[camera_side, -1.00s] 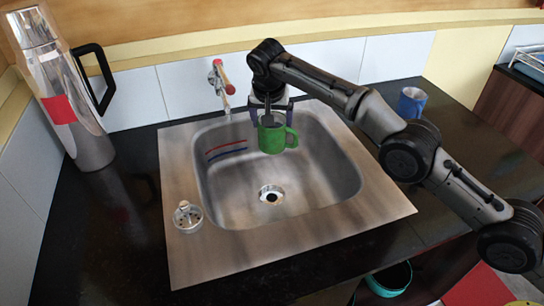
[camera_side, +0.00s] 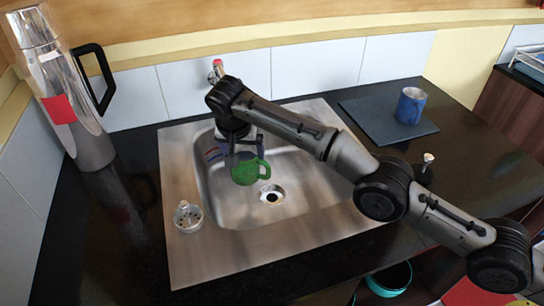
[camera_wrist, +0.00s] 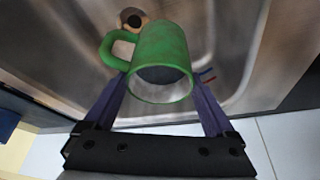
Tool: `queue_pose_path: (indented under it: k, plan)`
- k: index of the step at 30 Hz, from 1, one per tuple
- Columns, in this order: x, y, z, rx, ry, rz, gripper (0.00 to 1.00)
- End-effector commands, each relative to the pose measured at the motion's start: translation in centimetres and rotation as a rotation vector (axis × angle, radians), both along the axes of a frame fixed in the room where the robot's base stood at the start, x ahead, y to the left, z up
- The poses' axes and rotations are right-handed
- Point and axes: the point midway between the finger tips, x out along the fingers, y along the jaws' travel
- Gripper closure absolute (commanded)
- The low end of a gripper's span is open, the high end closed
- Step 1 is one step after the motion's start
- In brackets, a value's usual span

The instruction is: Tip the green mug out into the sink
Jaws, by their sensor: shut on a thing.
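The green mug (camera_side: 246,172) hangs from my gripper (camera_side: 240,155) over the sink basin, to the upper left of the drain (camera_side: 271,194) in the side view. It looks about upright, with its handle to the right. In the wrist view the green mug (camera_wrist: 160,48) sits between the two purple fingers of my gripper (camera_wrist: 163,95), which is shut on it. Its open mouth faces the camera, and a dark grey patch shows inside; I cannot tell what it is. The steel sink (camera_side: 185,262) lies under the mug.
A tall steel flask (camera_side: 88,135) stands left of the sink. A strainer (camera_side: 188,217) lies on the sink's left rim. The tap (camera_side: 217,67) is behind the sink. A blue mug (camera_side: 411,104) stands on a dark mat (camera_side: 365,118) at the right. The basin looks otherwise empty.

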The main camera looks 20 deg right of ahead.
Motion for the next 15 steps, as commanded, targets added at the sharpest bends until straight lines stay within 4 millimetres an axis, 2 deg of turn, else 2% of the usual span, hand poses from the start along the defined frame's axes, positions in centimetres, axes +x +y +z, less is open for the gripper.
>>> queue_pose_path:
  k: [1,15]
  plan:
    - [-0.1,0.2,0.4,0.002,-0.004,0.005,1.00]
    - [-1.5,2.5,-0.8,0.003,-0.006,0.044,1.00]
